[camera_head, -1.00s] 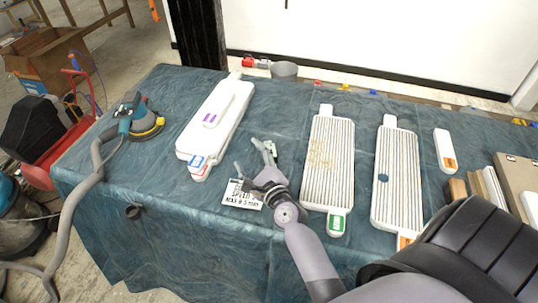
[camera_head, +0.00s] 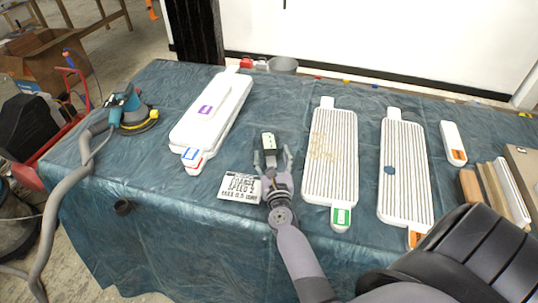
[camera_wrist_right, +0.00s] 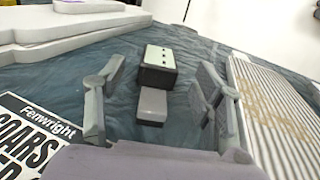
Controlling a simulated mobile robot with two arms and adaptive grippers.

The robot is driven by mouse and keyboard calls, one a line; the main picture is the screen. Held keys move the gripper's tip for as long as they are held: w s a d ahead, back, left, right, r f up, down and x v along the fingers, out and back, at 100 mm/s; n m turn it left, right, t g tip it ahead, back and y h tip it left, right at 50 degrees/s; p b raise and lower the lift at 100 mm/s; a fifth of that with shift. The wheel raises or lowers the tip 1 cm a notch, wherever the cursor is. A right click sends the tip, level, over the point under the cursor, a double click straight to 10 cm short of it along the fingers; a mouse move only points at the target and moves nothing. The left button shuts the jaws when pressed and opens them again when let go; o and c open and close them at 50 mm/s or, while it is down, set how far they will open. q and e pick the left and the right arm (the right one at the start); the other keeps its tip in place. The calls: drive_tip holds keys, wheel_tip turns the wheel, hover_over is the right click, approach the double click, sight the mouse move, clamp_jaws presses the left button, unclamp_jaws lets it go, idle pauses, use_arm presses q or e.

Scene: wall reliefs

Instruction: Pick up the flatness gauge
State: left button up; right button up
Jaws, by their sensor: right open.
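The flatness gauge appears to be a small dark block with a pale dotted top face (camera_head: 268,141) on the blue-green table cover. In the right wrist view the gauge (camera_wrist_right: 159,64) has a grey block (camera_wrist_right: 152,105) on its near side. My right gripper (camera_head: 272,161) is open at the near side of the gauge, its fingers spread to left and right. In the wrist view the open fingers (camera_wrist_right: 160,82) flank the grey block, with visible gaps on both sides. My left gripper is not in view.
A printed card (camera_head: 240,187) lies left of the gripper. A ribbed white panel (camera_head: 330,160) lies close on the right, with another ribbed panel (camera_head: 404,175) beyond. Smooth white panels (camera_head: 212,112) and a sander (camera_head: 130,110) are to the left.

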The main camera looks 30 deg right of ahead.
sight(269, 139)
drive_tip(key=shift+w+d+p, duration=0.2)
drive_tip(key=shift+w+p, duration=0.15)
drive_tip(key=shift+w, duration=0.1)
drive_tip(key=x, duration=0.6)
drive_tip(key=shift+w+d+f, duration=0.1)
drive_tip(key=shift+w+d, duration=0.05)
drive_tip(key=shift+w, duration=0.15)
drive_tip(key=shift+c, duration=0.4)
drive_tip(key=c, duration=1.2)
drive_tip(key=shift+c, duration=0.4)
drive_tip(key=shift+r, duration=0.2)
